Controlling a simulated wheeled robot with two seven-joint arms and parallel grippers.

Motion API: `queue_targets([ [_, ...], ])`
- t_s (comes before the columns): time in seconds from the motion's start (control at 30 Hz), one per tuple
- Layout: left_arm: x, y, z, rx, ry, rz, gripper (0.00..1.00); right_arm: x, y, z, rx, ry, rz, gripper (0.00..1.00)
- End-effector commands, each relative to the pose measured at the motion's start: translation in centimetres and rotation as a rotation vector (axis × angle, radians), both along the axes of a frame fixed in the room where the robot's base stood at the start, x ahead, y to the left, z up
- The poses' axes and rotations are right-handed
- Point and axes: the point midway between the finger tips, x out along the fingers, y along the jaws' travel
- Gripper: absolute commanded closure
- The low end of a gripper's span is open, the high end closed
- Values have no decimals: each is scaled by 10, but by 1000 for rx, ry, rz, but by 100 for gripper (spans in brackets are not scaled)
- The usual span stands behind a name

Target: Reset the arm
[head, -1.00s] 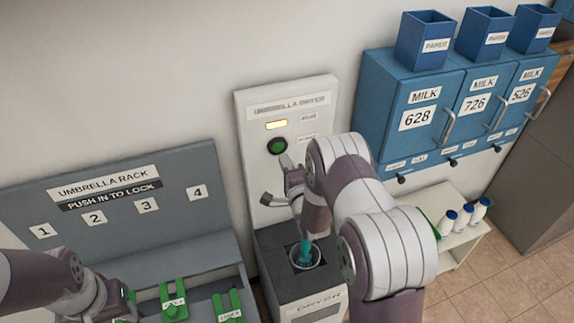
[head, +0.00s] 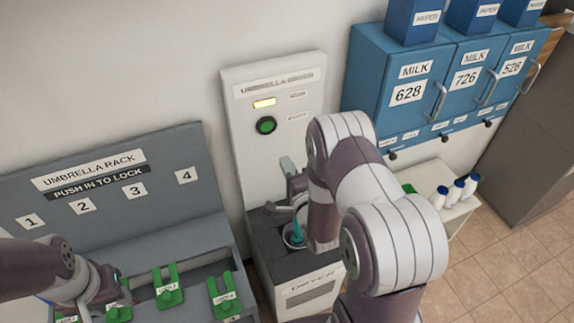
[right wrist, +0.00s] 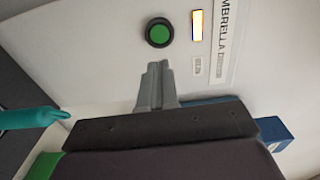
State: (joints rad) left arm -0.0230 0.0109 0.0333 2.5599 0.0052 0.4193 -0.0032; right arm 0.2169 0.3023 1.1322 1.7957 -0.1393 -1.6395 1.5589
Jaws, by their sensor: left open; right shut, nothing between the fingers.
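My right gripper (head: 287,168) is in front of the umbrella dryer (head: 235,150), below its round green button (head: 266,125). In the right wrist view its two fingers (right wrist: 157,72) are shut together and empty, apart in the picture from the green button (right wrist: 159,32). My right arm covers part of the dryer. A teal umbrella (head: 298,233) stands in the dryer's opening, partly hidden; its teal tip also shows in the right wrist view (right wrist: 30,117). My left gripper (head: 112,285) is at the lower left over the umbrella rack (head: 190,235), open, its fingertips hard to make out.
A yellow light (head: 264,103) glows above the button. Green lock pieces (head: 168,290) sit in the rack. Blue milk boxes (head: 395,75) hang at the right, with white bottles (head: 455,190) on a low shelf below them. Tiled floor (head: 500,265) is clear at the lower right.

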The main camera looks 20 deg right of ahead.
Motion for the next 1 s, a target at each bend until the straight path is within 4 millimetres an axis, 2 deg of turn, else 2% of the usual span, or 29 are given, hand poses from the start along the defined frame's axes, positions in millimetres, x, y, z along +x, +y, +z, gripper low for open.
queue_targets([
  [0.27,0,0,0,0,0,0,57,0,0,0,0,1,0,100],
  [0.37,0,0,0,0,0,0,57,0,0,-6,-65,34,2,100],
  [0.43,0,0,0,0,0,0,57,-7,0,-38,-203,202,22,100],
  [0.5,0,0,0,0,0,0,57,-27,0,-80,-389,474,93,100],
  [0.57,0,0,0,0,0,0,57,-47,1,-100,-567,710,214,100],
  [0.63,0,0,1,0,0,0,57,-78,8,-104,-756,949,423,100],
  [0.67,0,0,1,0,0,0,57,-93,12,-100,-827,1032,529,100],
  [0.73,0,0,2,0,0,0,57,-131,24,-79,-959,1180,790,100],
  [0.8,0,0,2,0,0,0,57,-167,37,-48,-1051,1259,1036,100],
  [0.87,0,0,3,0,0,0,57,-192,47,-17,-1104,1278,1198,100],
  [0.93,0,0,3,0,0,0,57,-203,57,10,-1141,1261,1258,100],
  [1.0,0,0,4,0,0,0,57,-194,63,29,-1190,1200,1225,100],
])
